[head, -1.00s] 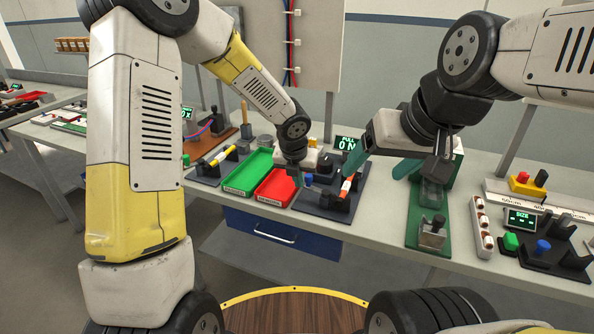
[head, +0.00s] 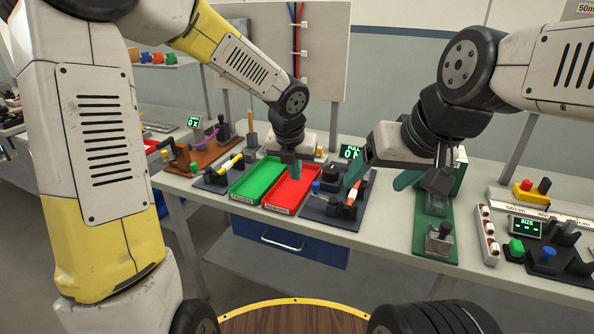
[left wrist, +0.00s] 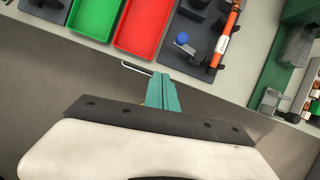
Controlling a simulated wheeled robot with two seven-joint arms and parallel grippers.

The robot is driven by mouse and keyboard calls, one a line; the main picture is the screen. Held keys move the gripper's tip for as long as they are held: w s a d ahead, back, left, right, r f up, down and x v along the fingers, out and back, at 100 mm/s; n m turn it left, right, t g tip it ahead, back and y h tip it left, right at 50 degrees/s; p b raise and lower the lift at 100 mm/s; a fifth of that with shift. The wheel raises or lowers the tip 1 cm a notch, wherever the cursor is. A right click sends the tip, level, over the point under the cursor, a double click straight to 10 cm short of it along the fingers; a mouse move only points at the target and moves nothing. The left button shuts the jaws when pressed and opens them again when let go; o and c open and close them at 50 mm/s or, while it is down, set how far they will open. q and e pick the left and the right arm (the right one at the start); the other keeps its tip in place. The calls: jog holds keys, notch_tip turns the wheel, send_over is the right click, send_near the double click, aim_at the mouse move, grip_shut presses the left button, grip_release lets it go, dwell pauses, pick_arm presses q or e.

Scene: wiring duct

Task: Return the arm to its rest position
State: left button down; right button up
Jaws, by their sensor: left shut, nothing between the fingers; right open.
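My left gripper (head: 296,170) is shut and empty. In the head view its teal fingers show in front of the far part of the red tray. In the left wrist view the shut fingers (left wrist: 160,91) point toward the bench edge, below the red tray (left wrist: 144,25) and green tray (left wrist: 95,18). My right gripper (head: 381,176) is open and empty, its two teal fingers spread apart. Its left finger appears close to the orange and white piece (head: 350,204) on a dark fixture; whether they touch cannot be told.
The green tray (head: 256,179) and red tray (head: 291,188) lie empty side by side on the bench. A green fixture (head: 433,225) with a clear block stands to the right. A blue drawer (head: 290,241) hangs under the bench. A white panel with cables (head: 320,40) stands behind.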

pick_arm(q)
jog(key=shift+r, duration=0.1)
jog(key=s+a+r+m, duration=0.4)
jog(key=s+m, duration=0.3)
jog(key=m, duration=0.4)
jog(key=s+a+r+m+t, duration=0.1)
jog(key=s+a+r+m, duration=0.3)
jog(key=s+m, duration=0.3)
jog(key=s+a+r+m+t+h, duration=0.1)
jog(key=s+a+r+m, duration=0.2)
jog(key=m, duration=1.2)
jog(key=s+a, duration=0.3)
jog(key=s, duration=0.1)
jog(key=shift+s+a+r+m, duration=0.2)
jog(key=shift+s+r+m, duration=0.15)
jog(key=shift+r+m, duration=0.05)
